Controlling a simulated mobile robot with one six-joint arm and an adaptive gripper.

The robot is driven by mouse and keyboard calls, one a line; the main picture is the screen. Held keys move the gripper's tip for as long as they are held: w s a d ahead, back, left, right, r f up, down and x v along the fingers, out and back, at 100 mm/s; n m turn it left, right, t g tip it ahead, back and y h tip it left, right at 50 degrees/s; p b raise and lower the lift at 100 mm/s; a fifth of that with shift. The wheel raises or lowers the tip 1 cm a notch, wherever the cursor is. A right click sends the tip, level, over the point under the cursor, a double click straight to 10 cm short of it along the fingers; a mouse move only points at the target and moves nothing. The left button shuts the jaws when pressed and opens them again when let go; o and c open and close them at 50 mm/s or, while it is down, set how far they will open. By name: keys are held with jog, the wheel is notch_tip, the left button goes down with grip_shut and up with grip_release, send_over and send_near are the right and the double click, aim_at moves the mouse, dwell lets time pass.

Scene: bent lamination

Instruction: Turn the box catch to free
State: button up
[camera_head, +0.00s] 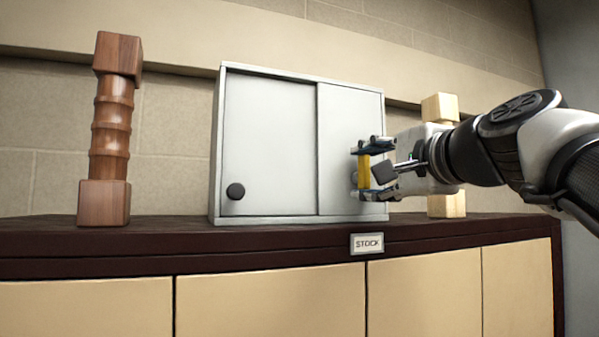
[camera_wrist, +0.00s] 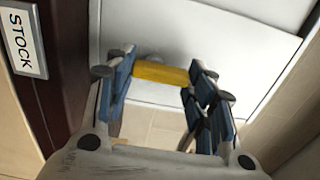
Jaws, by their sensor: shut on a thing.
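The box (camera_head: 265,140) is a light grey cabinet with two front panels, standing on the dark counter. Its catch (camera_head: 364,172) is a yellow bar at the right panel, roughly upright in the head view. My gripper (camera_head: 371,169) reaches in from the right and is shut on the catch, one finger at its upper end and one at its lower end. In the wrist view the yellow catch (camera_wrist: 160,74) spans between the blue fingers of my gripper (camera_wrist: 160,78). A grey round part shows just behind the bar, partly hidden.
A dark round knob (camera_head: 235,191) sits low on the left panel. A turned brown wooden post (camera_head: 110,130) stands left of the box. A pale wooden post (camera_head: 446,205) stands behind my arm, partly hidden. A STOCK label (camera_head: 367,244) is on the counter's front edge.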

dwell(0.4)
jog(key=o, duration=1.1)
jog(key=shift+c, duration=0.2)
